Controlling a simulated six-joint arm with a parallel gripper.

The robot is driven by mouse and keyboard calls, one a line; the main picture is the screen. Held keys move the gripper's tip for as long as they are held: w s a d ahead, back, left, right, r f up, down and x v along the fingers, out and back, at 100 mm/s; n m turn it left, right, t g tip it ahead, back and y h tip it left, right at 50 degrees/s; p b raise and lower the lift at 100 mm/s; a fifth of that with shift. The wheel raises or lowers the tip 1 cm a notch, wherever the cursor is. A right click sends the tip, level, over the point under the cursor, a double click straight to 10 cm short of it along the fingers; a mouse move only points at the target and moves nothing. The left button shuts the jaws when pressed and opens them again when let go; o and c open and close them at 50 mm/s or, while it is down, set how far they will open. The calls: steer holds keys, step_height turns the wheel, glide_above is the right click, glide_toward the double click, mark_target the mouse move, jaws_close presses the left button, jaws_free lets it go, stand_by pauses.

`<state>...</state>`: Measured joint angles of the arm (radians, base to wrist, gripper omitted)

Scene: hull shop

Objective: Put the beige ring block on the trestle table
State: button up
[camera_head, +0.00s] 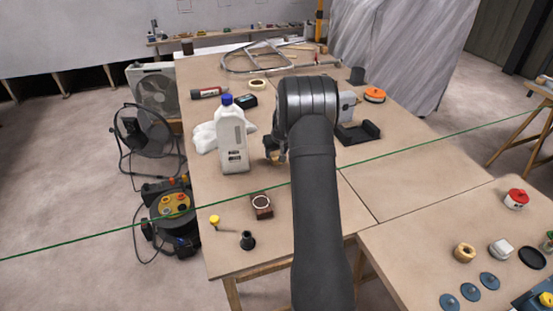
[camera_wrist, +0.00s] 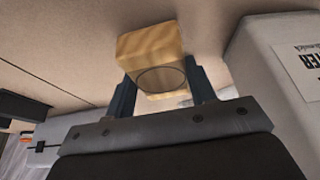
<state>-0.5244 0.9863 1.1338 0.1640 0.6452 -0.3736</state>
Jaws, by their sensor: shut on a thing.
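The beige ring block (camera_wrist: 150,45), a yellowish block with a dark circle on one face, is between the two dark fingers of my gripper (camera_wrist: 162,82) in the wrist view. My gripper is shut on it. In the head view my gripper (camera_head: 272,148) shows only partly at the left of my arm, over the trestle table (camera_head: 225,255) and just right of the white jug (camera_head: 233,140). I cannot make out the block there. The brown tabletop lies behind the block in the wrist view; I cannot tell whether they touch.
A brown block with a ring (camera_head: 261,206), a yellow knob (camera_head: 215,221) and a small black cone (camera_head: 247,241) stand on the near left. A black tray (camera_head: 358,133) lies right of my arm. The tabletop right of my arm is mostly clear. A green line crosses the view.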

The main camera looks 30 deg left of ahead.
steer(key=shift+f, duration=1.7)
steer(key=shift+f, duration=0.15)
steer(key=o, duration=1)
steer(key=v, duration=1.2)
steer(key=x, duration=1.2)
steer(key=shift+r, duration=1.2)
